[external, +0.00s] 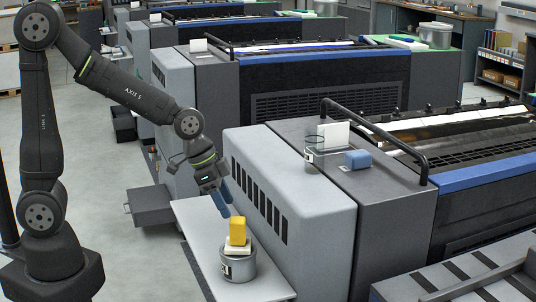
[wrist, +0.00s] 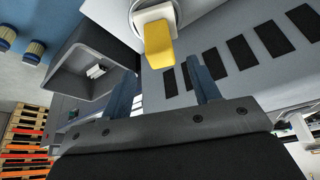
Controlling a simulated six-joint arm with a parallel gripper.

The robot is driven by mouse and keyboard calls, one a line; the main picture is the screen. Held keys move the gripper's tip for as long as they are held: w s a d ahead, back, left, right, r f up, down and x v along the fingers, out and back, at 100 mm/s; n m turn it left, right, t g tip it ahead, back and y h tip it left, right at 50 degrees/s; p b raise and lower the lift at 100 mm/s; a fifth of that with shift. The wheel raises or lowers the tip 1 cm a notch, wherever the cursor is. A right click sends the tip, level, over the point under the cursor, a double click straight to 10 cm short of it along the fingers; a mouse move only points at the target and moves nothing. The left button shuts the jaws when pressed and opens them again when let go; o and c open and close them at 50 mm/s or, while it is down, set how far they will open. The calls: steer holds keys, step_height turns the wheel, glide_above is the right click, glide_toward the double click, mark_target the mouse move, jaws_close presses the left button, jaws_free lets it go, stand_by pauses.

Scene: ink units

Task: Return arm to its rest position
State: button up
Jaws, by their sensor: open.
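My gripper (external: 222,196) hangs from my arm above the light shelf (external: 208,214) beside the grey machine, fingers pointing down. In the wrist view my gripper (wrist: 164,88) has its two blue fingers spread wide with nothing between them. A yellow block (external: 237,231) stands on a white piece (external: 238,246) on top of a grey round tin (external: 240,268). The yellow block (wrist: 159,45) also shows in the wrist view, beyond the fingertips and apart from them.
The grey machine (external: 288,210) with a vented side stands close to the right of my gripper. On its top are a blue block (external: 357,159) and a clear container (external: 322,158) with a white card. Open floor (external: 130,255) lies left of the shelf.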

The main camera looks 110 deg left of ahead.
mark_target(234, 219)
steer(key=x, duration=0.8)
steer(key=shift+s, duration=0.1)
steer(key=shift+r, duration=0.15)
steer(key=shift+r, duration=0.1)
